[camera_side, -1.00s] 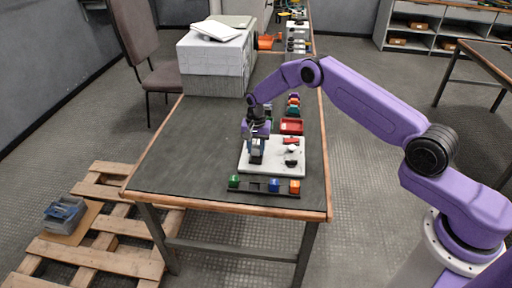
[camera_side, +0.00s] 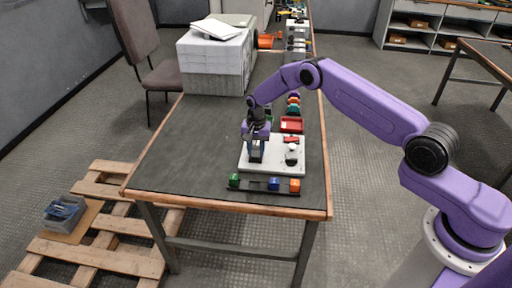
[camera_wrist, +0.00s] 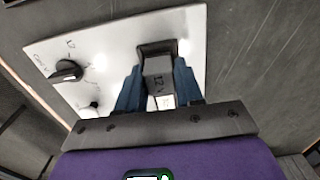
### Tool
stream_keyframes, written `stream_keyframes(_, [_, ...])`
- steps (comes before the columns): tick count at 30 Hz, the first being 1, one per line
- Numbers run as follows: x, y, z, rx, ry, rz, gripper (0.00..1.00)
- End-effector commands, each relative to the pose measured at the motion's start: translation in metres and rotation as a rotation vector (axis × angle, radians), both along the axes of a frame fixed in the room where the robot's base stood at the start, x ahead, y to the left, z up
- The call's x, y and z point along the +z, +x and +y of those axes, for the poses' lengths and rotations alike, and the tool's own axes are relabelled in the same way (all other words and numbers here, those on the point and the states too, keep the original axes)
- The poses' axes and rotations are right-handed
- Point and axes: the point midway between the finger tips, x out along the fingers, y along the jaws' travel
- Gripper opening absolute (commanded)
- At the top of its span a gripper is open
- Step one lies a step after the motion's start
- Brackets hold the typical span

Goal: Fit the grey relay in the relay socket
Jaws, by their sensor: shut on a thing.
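The dark relay socket (camera_wrist: 156,47) sits on the white board (camera_wrist: 112,45), just beyond the relay in the wrist view. The relay overlaps the socket there, and I cannot tell whether it touches or is inside it. In the side view my gripper (camera_side: 256,152) is pointing down over the left part of the white board (camera_side: 275,168). The relay is mostly hidden between the fingers there.
The board carries a black knob (camera_wrist: 67,71) and a red part (camera_side: 291,139). A rail in front holds green (camera_side: 234,180), blue (camera_side: 274,184) and orange (camera_side: 295,186) blocks. A red tray (camera_side: 292,125) stands behind the board. The tabletop at left (camera_side: 190,150) is clear.

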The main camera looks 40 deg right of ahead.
Motion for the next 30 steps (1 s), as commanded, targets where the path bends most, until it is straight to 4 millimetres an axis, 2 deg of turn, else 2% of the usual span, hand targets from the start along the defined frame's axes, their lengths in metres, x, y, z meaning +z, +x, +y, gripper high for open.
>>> stream_keyframes(30, [-0.0059, 0.0002, 0.0001, 0.000, 0.000, -0.001, 0.06])
